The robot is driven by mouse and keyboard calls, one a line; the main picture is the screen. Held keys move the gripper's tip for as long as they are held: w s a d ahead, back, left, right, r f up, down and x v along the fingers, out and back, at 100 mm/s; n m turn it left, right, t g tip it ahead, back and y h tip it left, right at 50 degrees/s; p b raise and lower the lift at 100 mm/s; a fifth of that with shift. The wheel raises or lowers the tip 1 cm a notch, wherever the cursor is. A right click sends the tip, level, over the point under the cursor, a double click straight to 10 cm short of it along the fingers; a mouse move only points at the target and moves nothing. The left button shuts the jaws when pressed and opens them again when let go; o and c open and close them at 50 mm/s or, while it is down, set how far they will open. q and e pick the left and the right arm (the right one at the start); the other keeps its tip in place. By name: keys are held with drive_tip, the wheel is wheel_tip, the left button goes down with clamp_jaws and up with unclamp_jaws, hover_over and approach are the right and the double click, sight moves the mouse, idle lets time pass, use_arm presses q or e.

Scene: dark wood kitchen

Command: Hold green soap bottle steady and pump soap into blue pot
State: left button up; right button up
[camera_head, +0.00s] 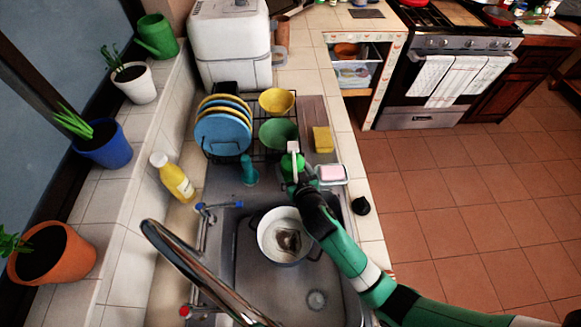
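The green soap bottle (287,168) with a white pump head stands upright near the sink's back edge, below the green bowl in the picture. My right gripper (299,187), on the green arm from the lower right, is at the bottle's lower part and overlaps it. Its fingers are too small and dark to tell whether they are closed on the bottle. The pot (264,238), with a pale inside and dark rim, sits in the sink, below and left of the gripper. A brown patch shows inside it. My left gripper is not in view.
A chrome faucet (185,262) arches over the sink's left side. A dish rack with blue and yellow plates (222,134), a yellow bowl (277,101) and a green bowl (278,133) stands behind.

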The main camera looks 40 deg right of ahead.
drive_tip(key=shift+x, duration=1.05)
clamp_jaws()
idle(0.6)
drive_tip(key=shift+o, duration=0.8)
unclamp_jaws()
drive_tip(key=shift+s+a+r, duration=0.1)
